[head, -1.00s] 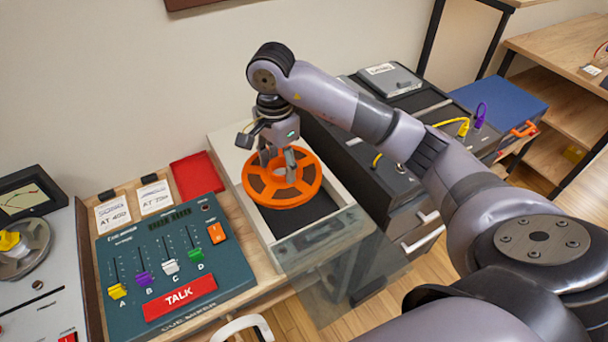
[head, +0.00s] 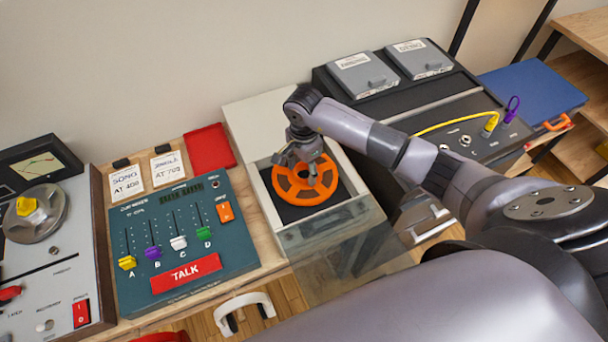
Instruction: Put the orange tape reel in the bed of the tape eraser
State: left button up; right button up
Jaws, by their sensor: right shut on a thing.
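The orange tape reel (head: 328,190) is inside the outline of the tape eraser's bed, lying about flat. I cannot tell whether it touches the dark floor of the bed. The tape eraser (head: 353,165) is a pale box with a dark recess, and its clear lid (head: 345,262) hangs open at the front. My right gripper (head: 304,176) points down from above and is shut on the reel near its middle and left part; the fingertips are partly hidden. My left gripper is out of view.
A cue mixer (head: 135,215) with coloured faders stands left of the eraser, with a red pad (head: 208,147) behind it. A black unit with cables (head: 455,118) stands to the right. A tape machine (head: 60,285) is at far left.

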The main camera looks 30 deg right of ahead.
aim_at(304, 179)
jog(key=shift+f, duration=0.25)
notch_tip(304, 179, down, 4)
jog(key=shift+r+p, duration=0.25)
jog(key=shift+p, duration=0.1)
jog(key=shift+f, duration=0.5)
jog(key=o, duration=1.4)
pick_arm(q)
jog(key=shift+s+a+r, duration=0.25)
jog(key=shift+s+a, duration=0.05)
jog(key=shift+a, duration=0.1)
pick_arm(e)
jog(key=shift+o, duration=0.2)
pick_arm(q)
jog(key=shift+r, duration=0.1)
pick_arm(e)
jog(key=shift+r, duration=0.1)
